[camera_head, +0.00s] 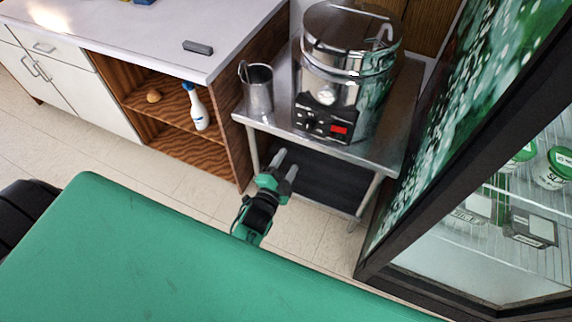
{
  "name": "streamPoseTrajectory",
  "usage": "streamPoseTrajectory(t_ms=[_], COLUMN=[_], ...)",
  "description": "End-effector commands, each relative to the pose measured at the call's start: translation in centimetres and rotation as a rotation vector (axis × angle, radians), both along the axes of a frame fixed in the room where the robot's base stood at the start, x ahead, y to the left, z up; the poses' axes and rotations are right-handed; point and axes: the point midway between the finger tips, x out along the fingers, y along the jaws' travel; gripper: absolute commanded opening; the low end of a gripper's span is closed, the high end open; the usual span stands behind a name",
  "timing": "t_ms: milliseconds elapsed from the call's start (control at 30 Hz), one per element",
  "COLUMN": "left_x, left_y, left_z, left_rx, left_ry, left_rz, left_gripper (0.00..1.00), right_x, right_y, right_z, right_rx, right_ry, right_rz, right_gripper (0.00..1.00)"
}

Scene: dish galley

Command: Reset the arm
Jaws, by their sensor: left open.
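My left gripper (285,163) is open and empty. It points away from me, in front of the steel stand, with bare floor below it. Nothing shows between its two grey fingers. My left forearm is mostly hidden behind the green surface at the bottom of the picture. My right gripper is not in the picture.
A steel stand (371,155) holds a shiny soup warmer (345,75) and a metal cup (258,90). A white counter (130,30) with a grey block (198,47) is at left; its shelf holds a spray bottle (197,108). A glass-door fridge (480,210) stands right.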

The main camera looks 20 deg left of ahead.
Motion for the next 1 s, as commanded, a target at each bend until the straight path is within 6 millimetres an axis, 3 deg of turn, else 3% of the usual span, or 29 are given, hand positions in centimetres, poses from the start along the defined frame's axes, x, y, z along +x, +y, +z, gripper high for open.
streamPoseTrajectory(t_ms=[400,533,667,767,867,1000], left_x=[0.0,-0.3,-2.0,-4.8,-8.6,-15.5], left_y=[0.0,-0.3,-1.0,-1.5,-1.6,-1.1], left_z=[0.0,-2.1,-8.6,-15.6,-22.4,-30.7], left_rx=[-0.001,-0.03,-0.126,-0.229,-0.325,-0.442], left_ry=[0.001,0.045,0.193,0.361,0.534,0.767], left_rz=[0.0,-0.006,-0.014,-0.002,0.029,0.111], left_gripper=[0.57,0.57,0.57,0.57,0.57,0.57], right_x=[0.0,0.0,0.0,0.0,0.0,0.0], right_y=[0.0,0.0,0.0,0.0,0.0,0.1], right_z=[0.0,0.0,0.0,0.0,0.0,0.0], right_rx=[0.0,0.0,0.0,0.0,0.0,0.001], right_ry=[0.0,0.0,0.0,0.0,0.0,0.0], right_rz=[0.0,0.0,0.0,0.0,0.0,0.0], right_gripper=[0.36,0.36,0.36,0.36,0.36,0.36])
